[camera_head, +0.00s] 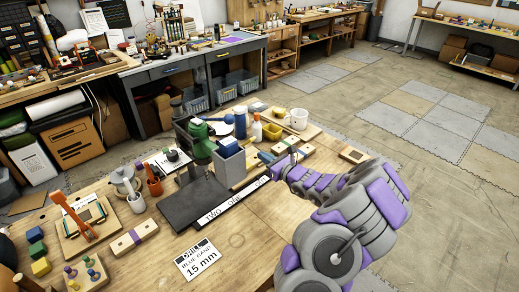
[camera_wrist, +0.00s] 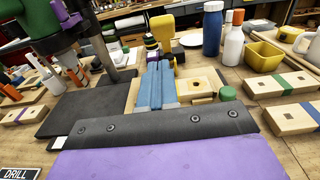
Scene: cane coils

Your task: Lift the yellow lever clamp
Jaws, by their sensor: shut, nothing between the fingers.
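My gripper (camera_wrist: 160,66) is shut, its two blue fingers together with nothing between them. In the head view the gripper (camera_head: 266,157) hangs over the bench, right of a grey box (camera_head: 230,168). In the wrist view an upright yellow shape (camera_wrist: 163,31) stands beyond the fingertips, behind small black and yellow striped parts (camera_wrist: 151,45). It may be the yellow lever clamp, but I cannot tell for sure; its lower part is hidden. I cannot make out the clamp in the head view. Contact with the fingers is not visible.
The green drill press (camera_head: 199,140) stands left of the gripper. A blue bottle (camera_wrist: 212,30), a white bottle (camera_wrist: 234,42) and a yellow bin (camera_wrist: 264,56) stand behind and right. Wooden blocks (camera_wrist: 284,86) lie on the right.

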